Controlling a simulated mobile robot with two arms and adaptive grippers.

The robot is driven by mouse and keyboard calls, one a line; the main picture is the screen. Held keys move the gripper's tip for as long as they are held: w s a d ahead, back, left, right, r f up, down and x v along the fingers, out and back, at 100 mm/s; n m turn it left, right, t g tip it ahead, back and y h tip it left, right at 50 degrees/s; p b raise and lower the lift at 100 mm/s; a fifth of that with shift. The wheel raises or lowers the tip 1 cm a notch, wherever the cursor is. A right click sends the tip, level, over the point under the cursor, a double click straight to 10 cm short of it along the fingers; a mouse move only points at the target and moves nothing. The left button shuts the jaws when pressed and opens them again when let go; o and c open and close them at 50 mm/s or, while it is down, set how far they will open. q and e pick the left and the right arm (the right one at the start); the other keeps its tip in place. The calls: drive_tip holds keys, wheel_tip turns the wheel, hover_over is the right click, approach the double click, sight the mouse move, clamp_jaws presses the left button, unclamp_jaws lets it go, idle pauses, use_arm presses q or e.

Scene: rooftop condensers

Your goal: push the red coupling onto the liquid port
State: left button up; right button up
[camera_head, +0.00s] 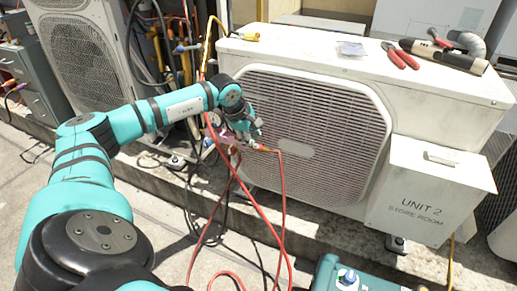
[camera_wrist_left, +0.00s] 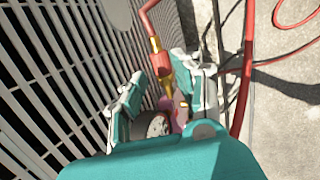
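The red coupling (camera_head: 264,148) hangs in front of the left side of the condenser, with a red hose on it. In the left wrist view the red coupling (camera_wrist_left: 164,72) has brass-coloured ends and lies near the right finger. My left gripper (camera_head: 252,132) is just above and beside it. In the wrist view the fingers of my left gripper (camera_wrist_left: 155,85) stand apart, with a dark gap between the left finger and the coupling. I cannot make out the liquid port. My right gripper is not in view.
A pink-and-dark gauge assembly (camera_wrist_left: 155,125) shows between the fingers, close to the condenser grille (camera_wrist_left: 55,60). Red hoses (camera_head: 283,210) hang to the ground. Red-handled pliers (camera_head: 400,55) lie on the condenser top (camera_head: 300,48). A teal machine (camera_head: 370,281) stands at the bottom.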

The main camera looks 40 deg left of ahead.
sight(260, 148)
use_arm(q)
drive_tip(key=b+x, duration=0.1)
drive_tip(key=x, duration=0.4)
drive_tip(key=shift+w+f+b, duration=0.15)
drive_tip(key=shift+f+b, duration=0.15)
drive_tip(key=shift+f, duration=0.05)
clamp_jaws()
